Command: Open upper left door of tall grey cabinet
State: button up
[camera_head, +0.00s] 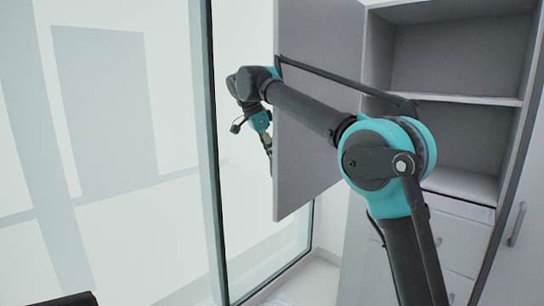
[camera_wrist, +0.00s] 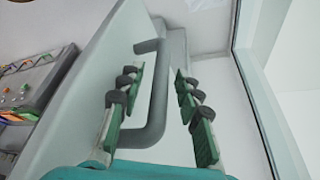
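The tall grey cabinet (camera_head: 470,100) stands at the right of the head view. Its upper left door (camera_head: 312,110) is swung wide open, showing empty shelves inside. My gripper (camera_head: 266,143) is at the door's outer face, near its free edge, partly hidden by the door. In the wrist view the door's grey bar handle (camera_wrist: 157,100) runs between the two green-padded fingers of my gripper (camera_wrist: 158,80). The fingers are spread, with visible gaps on both sides of the handle.
A glass wall with a dark frame (camera_head: 206,150) stands close left of the open door. Drawers (camera_head: 455,245) are below the shelves. Another door with a handle (camera_head: 517,223) is shut at the right. A grey rack with colourful items (camera_wrist: 32,85) shows at the wrist view's left.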

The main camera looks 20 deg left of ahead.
jog(key=v, duration=0.7)
jog(key=shift+r, duration=0.25)
jog(key=shift+s, duration=0.1)
dwell(0.4)
